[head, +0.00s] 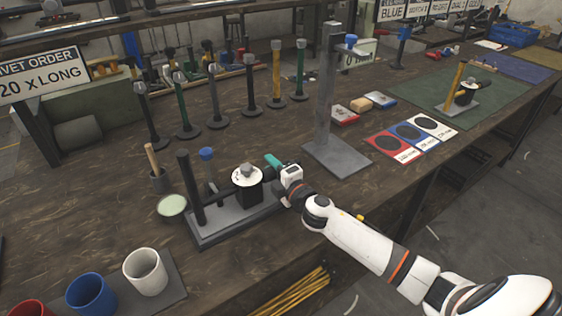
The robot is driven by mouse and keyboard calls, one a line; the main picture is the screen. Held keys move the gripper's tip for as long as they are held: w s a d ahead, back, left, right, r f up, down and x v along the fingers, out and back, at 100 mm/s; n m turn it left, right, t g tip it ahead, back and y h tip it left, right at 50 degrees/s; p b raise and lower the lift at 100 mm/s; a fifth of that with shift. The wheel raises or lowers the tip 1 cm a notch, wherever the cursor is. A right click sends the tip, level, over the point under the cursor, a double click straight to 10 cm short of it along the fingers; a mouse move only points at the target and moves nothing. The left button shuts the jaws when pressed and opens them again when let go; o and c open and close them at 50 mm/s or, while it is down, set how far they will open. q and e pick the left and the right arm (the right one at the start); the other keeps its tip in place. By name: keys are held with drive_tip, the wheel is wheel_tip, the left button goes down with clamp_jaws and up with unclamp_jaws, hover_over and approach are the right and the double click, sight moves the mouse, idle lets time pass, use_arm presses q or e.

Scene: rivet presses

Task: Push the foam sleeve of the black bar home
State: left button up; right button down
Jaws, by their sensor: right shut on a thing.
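A press with a grey base plate (238,222) stands near the front of the bench. A thick black bar (190,188) stands upright at its left end. A black block (248,195) with a pale round top is towards its right end, and a dark horizontal part runs beside it. I cannot make out where a foam sleeve begins or ends on the bar. My right gripper (279,166) is at the right end of the press, by the block and away from the upright bar. It is shut on a small teal piece (272,160); its fingers are hard to see. My left gripper is not in view.
A tall grey stand (330,110) rises behind my right gripper. Several coloured bars on round feet stand in a row behind the press. A white cup (146,271) and a blue cup (91,293) are front left. A second press with a yellow bar (455,87) is far right.

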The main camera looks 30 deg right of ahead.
drive_tip(key=shift+a+f, duration=0.1)
drive_tip(key=c, duration=1)
unclamp_jaws()
drive_tip(key=s, duration=0.3)
drive_tip(key=s+b, duration=0.1)
drive_tip(key=s, duration=0.6)
drive_tip(key=shift+s+d, duration=0.2)
drive_tip(key=shift+d, duration=0.2)
drive_tip(key=shift+s, duration=0.8)
drive_tip(key=shift+s, duration=0.1)
